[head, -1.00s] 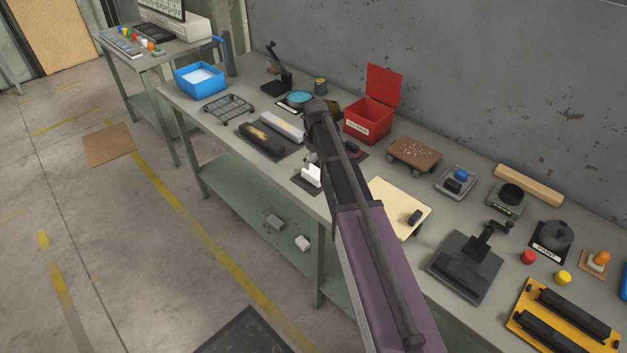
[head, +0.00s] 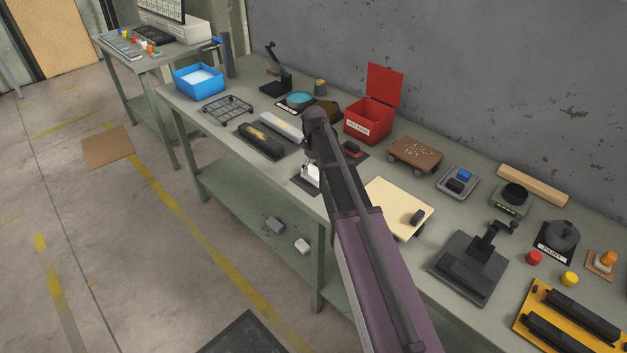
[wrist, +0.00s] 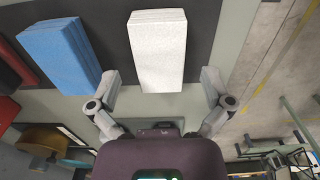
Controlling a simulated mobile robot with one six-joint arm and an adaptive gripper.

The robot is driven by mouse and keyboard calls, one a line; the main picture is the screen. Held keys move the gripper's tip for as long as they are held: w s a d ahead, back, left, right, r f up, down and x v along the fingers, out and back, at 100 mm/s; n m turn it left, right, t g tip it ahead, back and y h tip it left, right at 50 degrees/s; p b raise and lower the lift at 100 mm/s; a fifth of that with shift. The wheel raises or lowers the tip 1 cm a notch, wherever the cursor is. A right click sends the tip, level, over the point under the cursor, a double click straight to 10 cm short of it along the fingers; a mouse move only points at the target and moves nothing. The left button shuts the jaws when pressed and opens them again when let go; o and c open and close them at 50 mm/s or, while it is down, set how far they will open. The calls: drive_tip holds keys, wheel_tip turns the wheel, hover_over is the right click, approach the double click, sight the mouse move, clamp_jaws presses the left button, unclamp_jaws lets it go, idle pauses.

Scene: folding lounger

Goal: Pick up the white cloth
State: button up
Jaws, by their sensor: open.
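The white cloth (wrist: 157,52) is a neat folded stack in the middle of the wrist view, lying on a dark mat (wrist: 112,18). In the head view the white cloth (head: 310,175) shows at the bench's front edge, partly hidden by my arm. My gripper (wrist: 161,82) is open and empty, with one finger on each side of the cloth's near end and gaps between. I cannot tell its exact height above the cloth. A blue folded cloth (wrist: 58,56) lies left of the white one in the wrist view, near the left finger.
A red box with a raised lid (head: 368,122) stands behind my arm. Dark and light elongated items (head: 262,141) lie to the left, and a cream board (head: 400,200) to the right. The bench's front edge is close to the white cloth.

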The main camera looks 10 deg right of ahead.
drive_tip(key=shift+f+b, duration=1.05)
drive_tip(key=shift+f, duration=0.25)
drive_tip(key=c, duration=1.1)
